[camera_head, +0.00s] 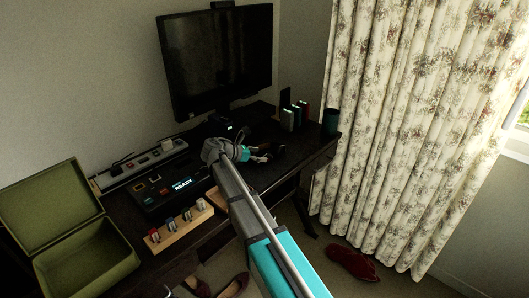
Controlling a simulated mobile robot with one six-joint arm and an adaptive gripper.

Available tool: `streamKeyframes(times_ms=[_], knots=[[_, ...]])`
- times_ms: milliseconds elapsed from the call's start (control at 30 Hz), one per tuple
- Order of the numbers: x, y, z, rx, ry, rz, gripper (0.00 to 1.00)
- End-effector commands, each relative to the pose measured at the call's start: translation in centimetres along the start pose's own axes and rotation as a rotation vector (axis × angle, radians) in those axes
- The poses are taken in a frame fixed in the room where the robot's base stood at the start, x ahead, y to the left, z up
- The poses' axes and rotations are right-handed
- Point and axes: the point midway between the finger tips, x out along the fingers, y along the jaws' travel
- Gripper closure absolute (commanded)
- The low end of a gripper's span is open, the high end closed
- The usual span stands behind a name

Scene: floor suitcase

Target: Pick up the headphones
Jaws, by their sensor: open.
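My arm reaches up over the dark desk (290,157) from the lower middle. My gripper (262,155), with grey and teal parts, is low over the desk in front of the monitor. It is open. A small dark shape, possibly the headphones (277,151), lies at its fingertips. It blends with the dark desktop, and my wrist hides part of that area. I cannot tell whether the fingers touch it.
A monitor (217,60) stands behind. Several upright books (296,117) and a dark cup (331,122) are right of my gripper. A control box (172,190), a wooden rack (180,227) and an open green case (85,262) are left.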

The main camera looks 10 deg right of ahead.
Motion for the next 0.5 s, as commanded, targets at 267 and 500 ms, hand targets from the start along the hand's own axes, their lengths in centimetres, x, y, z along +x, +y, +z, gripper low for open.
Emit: streamKeyframes(times_ms=[267, 500], knots=[[3.3, -0.2, -0.2, 0.001, 0.000, -0.001, 0.15], [4.4, -0.2, 0.0, 0.000, 0.000, 0.001, 0.15]])
